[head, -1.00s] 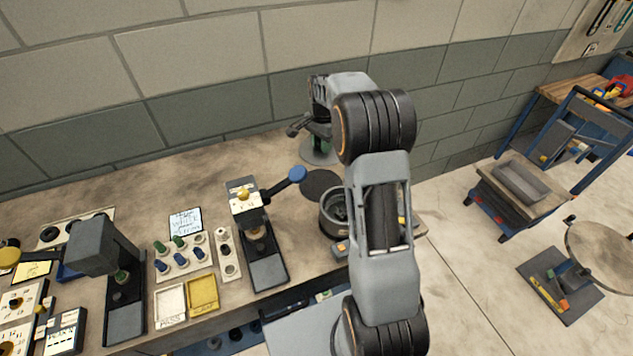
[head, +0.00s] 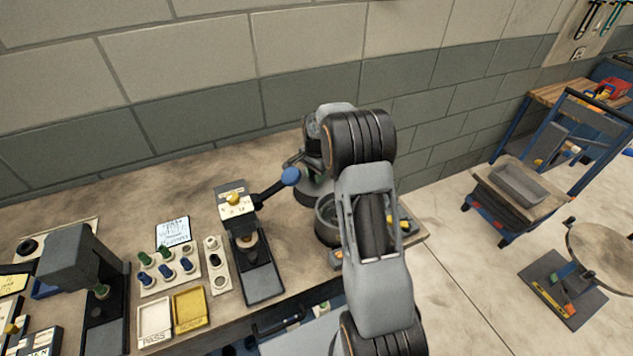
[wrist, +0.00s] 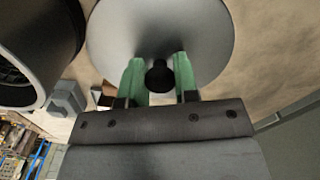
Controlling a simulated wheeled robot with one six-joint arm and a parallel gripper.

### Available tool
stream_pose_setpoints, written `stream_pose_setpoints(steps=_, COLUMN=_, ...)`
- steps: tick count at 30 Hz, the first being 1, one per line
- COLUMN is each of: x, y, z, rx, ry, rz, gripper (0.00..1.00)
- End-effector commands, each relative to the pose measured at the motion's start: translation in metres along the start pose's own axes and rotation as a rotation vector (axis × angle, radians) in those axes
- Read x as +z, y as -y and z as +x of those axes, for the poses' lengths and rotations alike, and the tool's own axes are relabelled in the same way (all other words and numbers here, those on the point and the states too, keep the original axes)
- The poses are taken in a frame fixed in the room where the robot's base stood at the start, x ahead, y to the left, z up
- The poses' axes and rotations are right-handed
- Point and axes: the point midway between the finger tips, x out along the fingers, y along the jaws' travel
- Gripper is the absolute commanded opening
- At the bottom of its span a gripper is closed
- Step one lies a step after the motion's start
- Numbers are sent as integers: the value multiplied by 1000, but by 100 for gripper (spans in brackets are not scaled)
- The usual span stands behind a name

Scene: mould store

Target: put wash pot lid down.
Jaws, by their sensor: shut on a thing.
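The wash pot lid (wrist: 160,28) is a grey round disc with a black knob. In the wrist view my gripper (wrist: 158,70) has its green fingers shut around the knob. In the head view the lid's grey edge (head: 312,188) shows just behind the wash pot, partly hidden by my arm. I cannot tell whether the lid touches the bench. The wash pot (head: 325,222) is a dark open cylinder, standing uncovered on the bench beside the lid. It also shows at the left of the wrist view (wrist: 77,30).
A press with a blue-knobbed lever (head: 290,177) stands close left of the lid. Left of it are a rack of green and blue pieces (head: 170,266), a white tray (head: 154,322) and a yellow tray (head: 191,309). The bench (head: 200,205) is clear along the wall.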

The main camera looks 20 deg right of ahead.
Motion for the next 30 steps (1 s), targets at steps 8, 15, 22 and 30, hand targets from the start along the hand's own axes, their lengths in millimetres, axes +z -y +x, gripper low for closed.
stream_pose_setpoints(steps=8, x=0, y=0, z=25, rx=3, ry=2, rz=0, gripper=0)
stream_pose_setpoints(steps=15, x=0, y=0, z=38, rx=-1, ry=0, rz=0, gripper=0)
stream_pose_setpoints(steps=22, x=0, y=0, z=41, rx=0, ry=0, rz=0, gripper=0)
stream_pose_setpoints(steps=30, x=0, y=0, z=41, rx=0, ry=0, rz=0, gripper=50)
